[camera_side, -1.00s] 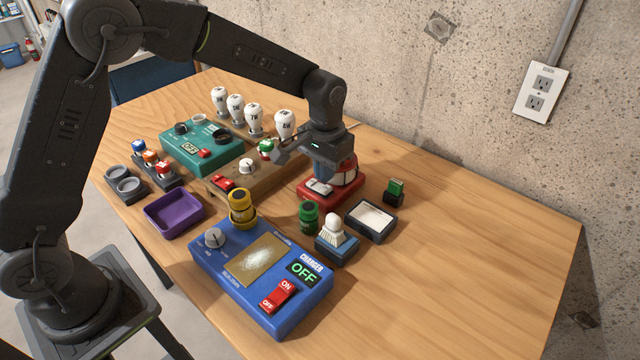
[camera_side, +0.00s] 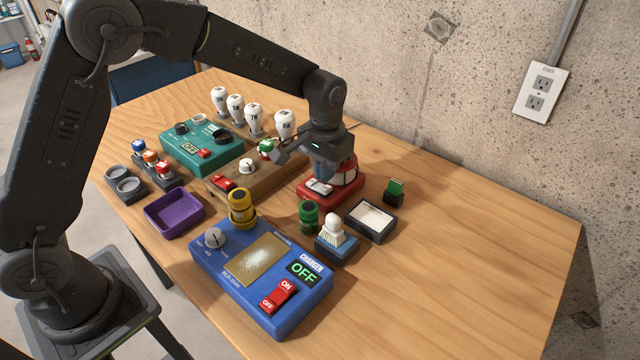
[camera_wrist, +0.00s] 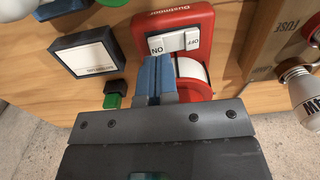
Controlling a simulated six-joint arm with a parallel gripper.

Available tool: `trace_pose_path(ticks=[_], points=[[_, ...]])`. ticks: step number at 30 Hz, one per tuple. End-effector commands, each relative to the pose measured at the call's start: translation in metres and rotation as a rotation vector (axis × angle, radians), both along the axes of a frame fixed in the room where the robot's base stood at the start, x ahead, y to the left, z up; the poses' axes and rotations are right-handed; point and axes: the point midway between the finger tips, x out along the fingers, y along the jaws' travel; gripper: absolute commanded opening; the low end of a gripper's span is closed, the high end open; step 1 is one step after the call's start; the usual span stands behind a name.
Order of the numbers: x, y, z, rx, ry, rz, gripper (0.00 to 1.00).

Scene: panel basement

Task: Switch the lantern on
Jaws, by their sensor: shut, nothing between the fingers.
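The lantern has a red base (camera_side: 305,195) near the back middle of the table in the side view, with a red and white body (camera_side: 347,173) on it. Its base also shows in the wrist view (camera_wrist: 197,17). A white rocker switch (camera_wrist: 178,43) on the base is marked ON and OFF; which half is pressed I cannot tell. No glow shows from the lantern. My gripper (camera_wrist: 155,60) is shut and empty, its blue fingertips just by the ON end of the switch in the wrist view. Contact is unclear. In the side view my gripper's body hides the lantern's top.
A black-framed white panel (camera_side: 371,221) and a green switch block (camera_side: 394,192) stand close right of the lantern. A brown box with white bulbs (camera_side: 285,124) is behind and left. A blue charger (camera_side: 262,280) reading OFF is in front. The table's right side is clear.

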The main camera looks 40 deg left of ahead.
Motion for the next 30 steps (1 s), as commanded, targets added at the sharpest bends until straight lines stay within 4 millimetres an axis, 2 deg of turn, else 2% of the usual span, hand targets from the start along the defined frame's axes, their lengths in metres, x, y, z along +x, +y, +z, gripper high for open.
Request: trace_pose_path(ticks=[30], points=[[-0.0002, 0.0001, -0.0069, 0.001, 0.002, 0.0, 0.0]])
